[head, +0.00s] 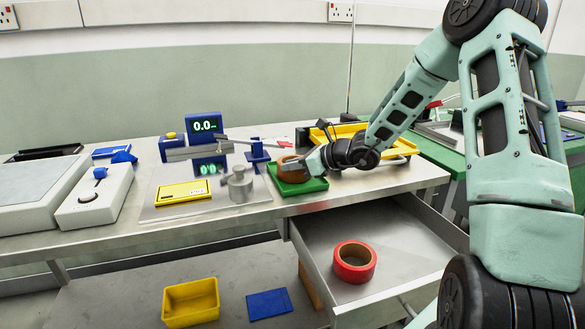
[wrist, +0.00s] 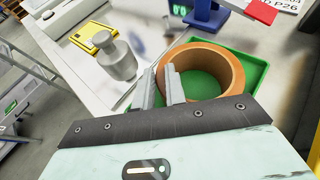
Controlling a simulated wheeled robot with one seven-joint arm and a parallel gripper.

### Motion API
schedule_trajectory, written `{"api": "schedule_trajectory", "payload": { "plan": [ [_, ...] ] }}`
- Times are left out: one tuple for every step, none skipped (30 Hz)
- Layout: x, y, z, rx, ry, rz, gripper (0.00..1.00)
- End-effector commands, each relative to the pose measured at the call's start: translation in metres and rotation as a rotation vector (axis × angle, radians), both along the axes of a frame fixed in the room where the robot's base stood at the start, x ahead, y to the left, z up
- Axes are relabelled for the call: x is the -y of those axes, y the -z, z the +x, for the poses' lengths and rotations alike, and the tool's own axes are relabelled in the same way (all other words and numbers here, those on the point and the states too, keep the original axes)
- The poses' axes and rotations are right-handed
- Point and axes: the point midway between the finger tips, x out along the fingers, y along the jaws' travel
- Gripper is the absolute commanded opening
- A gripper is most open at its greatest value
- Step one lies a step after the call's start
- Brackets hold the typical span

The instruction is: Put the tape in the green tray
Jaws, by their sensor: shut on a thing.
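A brown-orange tape roll (head: 288,170) is at the green tray (head: 308,187) on the bench. In the wrist view the tape (wrist: 234,72) lies flat, its hole facing up, within the outline of the green tray (wrist: 252,78). I cannot tell whether it touches the tray floor. My gripper (wrist: 163,76) is shut on the roll's left wall, one finger inside the ring and one outside. In the head view my gripper (head: 306,162) reaches the tray from the right. A second, red tape roll (head: 354,261) lies in the open drawer.
The open drawer (head: 400,284) juts out below the bench's right side. A metal weight (head: 239,186), yellow box (head: 183,193) and blue stand (head: 257,154) are left of the tray. A yellow tray (head: 340,133) stands behind my gripper. A yellow bin (head: 191,303) is below.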

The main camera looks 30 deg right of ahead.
Motion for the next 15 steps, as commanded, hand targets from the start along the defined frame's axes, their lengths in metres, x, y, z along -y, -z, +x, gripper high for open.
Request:
{"api": "schedule_trajectory", "payload": {
  "plan": [
    [-0.0003, 0.0025, 0.0001, 0.000, 0.000, 0.001, 0.00],
    [-0.0002, 0.0027, 0.0001, 0.000, 0.000, 0.001, 0.00],
    [0.0000, 0.0026, 0.0001, 0.000, 0.000, 0.000, 0.00],
    [0.0000, 0.0024, 0.0001, 0.000, 0.001, 0.000, 0.00],
    [0.0001, 0.0024, 0.0001, 0.000, 0.001, 0.000, 0.00],
    [0.0001, 0.0025, 0.0000, 0.000, 0.001, 0.000, 0.00],
    [0.0001, 0.0025, 0.0000, 0.000, 0.001, 0.000, 0.00],
    [0.0002, 0.0029, -0.0002, -0.001, 0.001, 0.000, 0.21],
    [0.0002, 0.0028, -0.0002, -0.001, 0.001, 0.000, 0.32],
    [0.0002, 0.0028, -0.0002, -0.001, 0.001, 0.000, 0.34],
    [0.0002, 0.0027, -0.0002, -0.001, 0.001, 0.000, 0.34],
    [0.0003, 0.0027, -0.0001, -0.001, 0.001, 0.000, 0.34],
    [0.0003, 0.0026, -0.0001, -0.001, 0.001, 0.000, 0.34],
    [0.0003, 0.0026, -0.0001, -0.001, 0.001, 0.000, 0.34],
    [0.0003, 0.0025, -0.0001, -0.001, 0.001, 0.000, 0.34]
  ]
}}
